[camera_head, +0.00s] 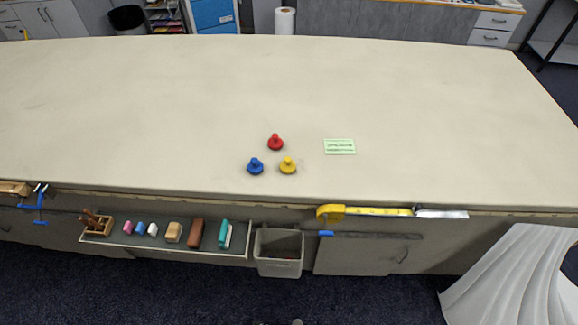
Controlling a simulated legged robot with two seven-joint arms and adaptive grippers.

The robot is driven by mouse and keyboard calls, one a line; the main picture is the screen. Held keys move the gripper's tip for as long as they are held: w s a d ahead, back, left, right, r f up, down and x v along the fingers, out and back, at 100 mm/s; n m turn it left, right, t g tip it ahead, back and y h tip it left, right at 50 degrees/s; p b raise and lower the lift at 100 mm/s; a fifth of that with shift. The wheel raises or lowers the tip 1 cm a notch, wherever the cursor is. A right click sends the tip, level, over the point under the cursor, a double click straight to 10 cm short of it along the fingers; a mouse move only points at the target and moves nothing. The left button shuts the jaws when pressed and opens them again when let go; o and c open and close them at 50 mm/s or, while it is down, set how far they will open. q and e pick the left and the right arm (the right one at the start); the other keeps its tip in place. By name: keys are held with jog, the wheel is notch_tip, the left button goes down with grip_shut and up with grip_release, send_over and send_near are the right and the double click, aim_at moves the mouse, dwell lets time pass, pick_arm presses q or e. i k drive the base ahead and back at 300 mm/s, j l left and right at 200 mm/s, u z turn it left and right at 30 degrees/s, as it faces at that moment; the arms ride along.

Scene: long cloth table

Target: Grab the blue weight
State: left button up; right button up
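The blue weight (255,167) stands upright on the long cloth table (420,95), near its front edge. It has a round base with a small knob on top. A similar red weight (275,143) stands behind it and a little to the right. A similar yellow weight (288,166) stands to its right, with a small gap between them. Neither of my grippers shows in the head view, and nothing touches the blue weight.
A green card (339,146) lies right of the weights. A yellow tape measure (331,213) sits at the table's front edge. Below the edge are a tray (120,240) of small items and a grey bin (279,266). The rest of the tabletop is clear.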

aim_at(255, 167)
jog(key=j+z, duration=1)
jog(key=l, duration=0.1)
